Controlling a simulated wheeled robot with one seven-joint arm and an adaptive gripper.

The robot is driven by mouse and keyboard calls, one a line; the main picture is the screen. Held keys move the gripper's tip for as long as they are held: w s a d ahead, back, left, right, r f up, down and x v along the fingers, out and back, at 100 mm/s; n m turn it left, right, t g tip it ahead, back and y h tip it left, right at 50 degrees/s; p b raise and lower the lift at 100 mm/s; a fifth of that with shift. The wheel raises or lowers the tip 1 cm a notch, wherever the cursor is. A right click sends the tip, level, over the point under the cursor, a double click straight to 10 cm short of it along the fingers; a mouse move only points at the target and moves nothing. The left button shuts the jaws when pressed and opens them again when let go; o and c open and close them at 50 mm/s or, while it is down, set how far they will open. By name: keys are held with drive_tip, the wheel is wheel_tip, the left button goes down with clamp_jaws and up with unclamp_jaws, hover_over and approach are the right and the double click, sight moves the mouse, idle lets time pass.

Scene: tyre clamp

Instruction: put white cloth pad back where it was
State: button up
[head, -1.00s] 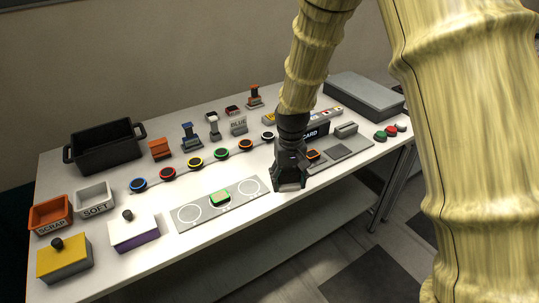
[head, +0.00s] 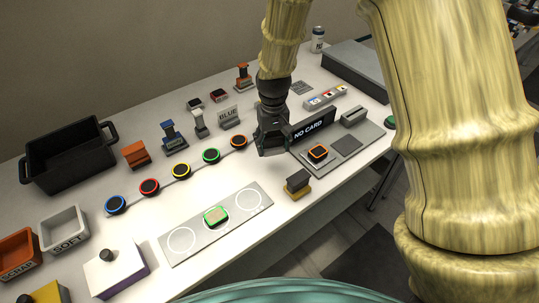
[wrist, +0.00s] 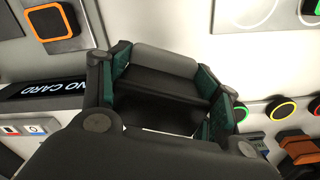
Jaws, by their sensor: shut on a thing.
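My gripper (head: 268,150) is above the table, left of the NO CARD sign, in the head view. In the wrist view its fingers (wrist: 165,88) close on a block with a rounded pale-grey part (wrist: 168,60) and a black part. I take this block for the white cloth pad, its pale face looking grey in shade. In the head view the gripper mostly hides it. A dark block on a yellow base (head: 297,186) stands on the table in front of the gripper, apart from it.
A grey plate with rings (head: 180,241) holds a green-edged tile. A fixture with an orange-edged tile (head: 318,152) lies right, by the NO CARD sign (head: 313,124). Coloured buttons (head: 180,170), small stands, a black bin (head: 68,152) and bins marked SOFT and SCRAP fill the left.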

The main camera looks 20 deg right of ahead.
sight(272, 165)
drive_tip(key=shift+s+d+f, duration=0.1)
drive_tip(key=shift+s+f, duration=0.2)
drive_tip(key=f, duration=0.1)
drive_tip(key=w+f, duration=0.1)
drive_tip(key=f, duration=0.1)
drive_tip(key=shift+w+f+p, duration=0.15)
drive_tip(key=shift+w+p, duration=0.2)
drive_tip(key=shift+p, duration=0.05)
drive_tip(key=shift+s+f+p, duration=0.35)
drive_tip(key=shift+s+f, duration=0.1)
drive_tip(key=shift+s, duration=0.1)
drive_tip(key=f, duration=0.2)
drive_tip(key=shift+w+f+p, duration=0.3)
drive_tip(key=shift+w, duration=0.05)
drive_tip(key=shift+s, duration=0.2)
drive_tip(key=shift+w+f, duration=0.1)
drive_tip(key=shift+f, duration=0.05)
drive_tip(key=o, duration=0.9)
